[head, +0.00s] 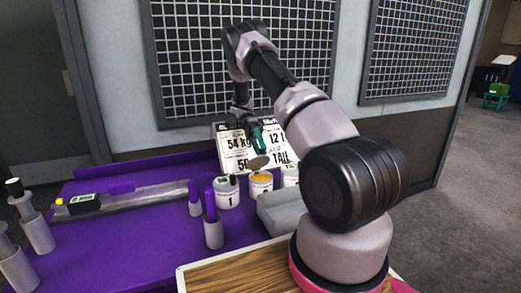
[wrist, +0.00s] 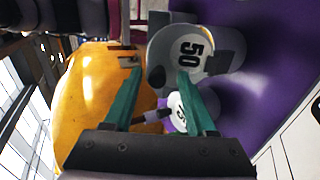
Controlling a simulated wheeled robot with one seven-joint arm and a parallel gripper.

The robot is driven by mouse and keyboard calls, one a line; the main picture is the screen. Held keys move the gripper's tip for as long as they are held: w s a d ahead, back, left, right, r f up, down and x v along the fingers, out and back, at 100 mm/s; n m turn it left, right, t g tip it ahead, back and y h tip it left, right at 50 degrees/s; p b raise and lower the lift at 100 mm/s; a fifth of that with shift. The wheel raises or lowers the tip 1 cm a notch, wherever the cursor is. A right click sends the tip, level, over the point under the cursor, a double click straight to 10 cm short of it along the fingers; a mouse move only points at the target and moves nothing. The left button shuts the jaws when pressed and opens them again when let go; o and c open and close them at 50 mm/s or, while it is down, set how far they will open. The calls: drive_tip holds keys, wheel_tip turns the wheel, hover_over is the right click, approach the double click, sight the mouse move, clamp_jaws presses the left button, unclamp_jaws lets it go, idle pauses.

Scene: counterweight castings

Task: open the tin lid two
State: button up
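In the head view, tin two (head: 261,186) is the middle one of a row of white tins on the purple table. Orange shows at its top. A brownish disc, apparently its lid (head: 258,162), is tilted above it; I cannot tell if it is attached. My gripper (head: 258,148) points down just above this disc, with green fingers. In the wrist view my gripper (wrist: 157,72) has its fingers apart, with nothing clearly held. A large orange surface (wrist: 90,100) fills the left there. A grey disc marked 50 (wrist: 185,52) lies beyond the fingertips.
Tin 1 (head: 227,194) stands to the left and another tin (head: 290,175) to the right. A sign (head: 238,150) stands close behind. A grey block (head: 280,212) and purple-topped posts (head: 213,232) are in front. The purple table (head: 110,245) has free room at left.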

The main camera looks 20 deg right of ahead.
wheel_tip(320, 180, up, 10)
idle(0.7)
idle(0.4)
